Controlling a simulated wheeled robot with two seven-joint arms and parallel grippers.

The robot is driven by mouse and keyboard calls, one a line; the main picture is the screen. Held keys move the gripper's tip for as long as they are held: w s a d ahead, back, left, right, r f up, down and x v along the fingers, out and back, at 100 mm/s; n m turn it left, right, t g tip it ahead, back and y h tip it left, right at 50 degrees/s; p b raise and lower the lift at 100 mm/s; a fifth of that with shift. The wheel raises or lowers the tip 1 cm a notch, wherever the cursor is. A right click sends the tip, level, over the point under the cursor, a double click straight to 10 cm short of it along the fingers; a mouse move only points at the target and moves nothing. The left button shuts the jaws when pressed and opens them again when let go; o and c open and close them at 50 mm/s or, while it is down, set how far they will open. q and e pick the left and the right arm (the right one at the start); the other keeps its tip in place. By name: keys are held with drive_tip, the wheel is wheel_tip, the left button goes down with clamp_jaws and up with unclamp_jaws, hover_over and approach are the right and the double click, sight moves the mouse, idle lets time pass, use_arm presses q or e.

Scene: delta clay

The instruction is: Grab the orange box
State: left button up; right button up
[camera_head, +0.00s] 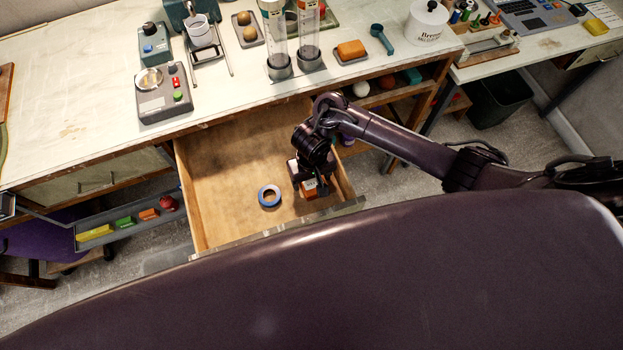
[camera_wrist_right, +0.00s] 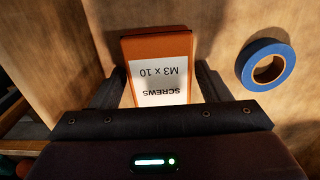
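The orange box (camera_head: 309,194) is in the open wooden drawer, towards its right front side, partly hidden by my right gripper (camera_head: 309,178). In the right wrist view the orange box (camera_wrist_right: 157,47) has a white label reading "SCREWS M3 x 10", upside down. My right gripper (camera_wrist_right: 158,85) has one dark finger on each side of the box. The fingers look open, with narrow gaps between them and the box. My left gripper is not in view.
A blue tape roll (camera_head: 269,196) lies left of the box in the drawer (camera_head: 222,185); it also shows in the wrist view (camera_wrist_right: 285,66). The drawer walls stand close around my right gripper. The worktop (camera_head: 80,90) above carries devices and glass cylinders (camera_head: 276,45).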

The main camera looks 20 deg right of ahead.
drive_tip(key=c, duration=0.9)
drive_tip(key=shift+r, duration=0.1)
drive_tip(key=shift+r+p, duration=0.3)
drive_tip(key=shift+r, duration=0.25)
wheel_tip(320, 180, up, 19)
drive_tip(key=p, duration=1.1)
